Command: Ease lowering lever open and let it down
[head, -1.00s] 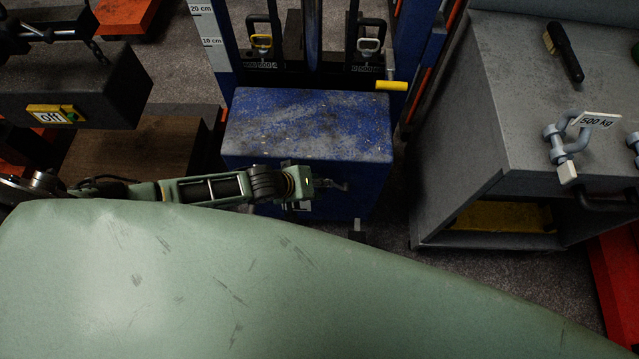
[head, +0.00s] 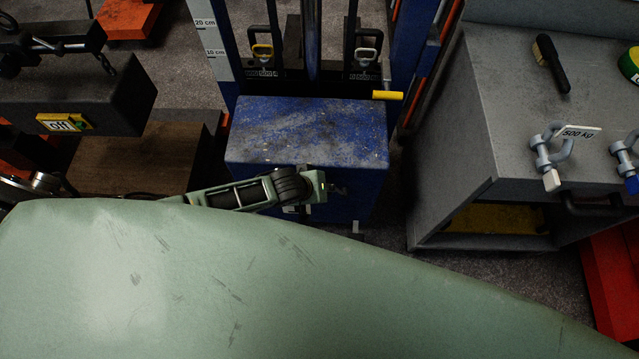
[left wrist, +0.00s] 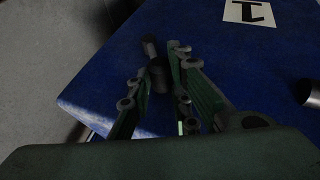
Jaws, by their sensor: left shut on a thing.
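The blue, worn body of the jack (head: 305,130) stands in the middle of the head view. My left gripper (head: 318,188) is at its front face, low and right of centre. In the left wrist view my left gripper (left wrist: 160,68) has its fingers on both sides of a short dark lever (left wrist: 155,78) in front of the blue face; it is shut on that lever. The lever's ends are partly hidden by the fingers and shadow. My right gripper is not in view.
A yellow-handled bar (head: 387,95) sticks out at the jack's upper right. A grey cabinet (head: 450,140) with shackles (head: 545,150) and a brush (head: 552,62) stands right. A dark block marked "Off" (head: 100,95) is left. Grey floor shows between jack and cabinet.

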